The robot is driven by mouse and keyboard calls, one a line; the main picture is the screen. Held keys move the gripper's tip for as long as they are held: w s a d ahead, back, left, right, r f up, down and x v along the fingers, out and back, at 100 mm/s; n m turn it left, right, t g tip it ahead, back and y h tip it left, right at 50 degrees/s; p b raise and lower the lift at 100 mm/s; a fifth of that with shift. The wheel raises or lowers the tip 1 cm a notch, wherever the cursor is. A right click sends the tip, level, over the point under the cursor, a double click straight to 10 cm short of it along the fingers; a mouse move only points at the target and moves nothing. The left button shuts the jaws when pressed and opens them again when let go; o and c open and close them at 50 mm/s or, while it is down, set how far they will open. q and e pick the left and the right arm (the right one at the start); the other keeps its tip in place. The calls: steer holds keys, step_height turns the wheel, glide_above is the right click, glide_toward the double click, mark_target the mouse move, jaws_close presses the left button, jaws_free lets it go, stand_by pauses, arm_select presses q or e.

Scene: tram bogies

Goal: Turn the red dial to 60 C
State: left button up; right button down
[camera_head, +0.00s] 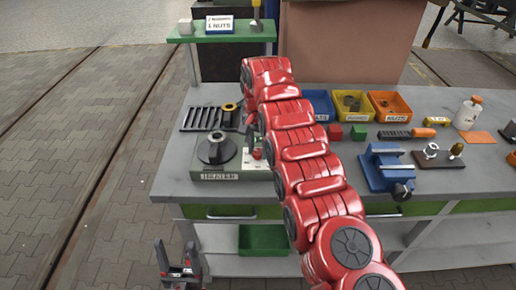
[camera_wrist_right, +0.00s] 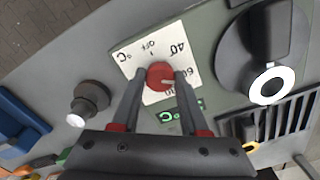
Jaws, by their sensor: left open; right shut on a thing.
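The red dial (camera_wrist_right: 160,75) sits on a white scale plate (camera_wrist_right: 126,55) marked °C, OFF, 40 and 60 in the right wrist view; further marks are partly hidden. A small pale mark shows on the dial, but I cannot read its setting surely. My right gripper (camera_wrist_right: 160,78) is shut on the dial, one finger on each side. In the head view the dial (camera_head: 257,154) is small, on the heater (camera_head: 200,179), and my red right arm partly covers that area. My left gripper (camera_head: 177,262) is open and empty, low in front of the bench's left end.
A black round part (camera_head: 215,150) stands on the heater's left. A blue vise (camera_head: 386,168) is right of my arm. Blue and orange bins (camera_head: 389,106) stand behind. A green bin (camera_head: 263,240) is on the lower shelf. The floor at left is clear.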

mark_target(258, 151)
steer(key=shift+c, duration=2.1)
jaws_free()
steer(key=shift+r, duration=0.15)
step_height(258, 151, up, 17)
steer(key=p, duration=1.6)
steer(key=shift+p, duration=0.4)
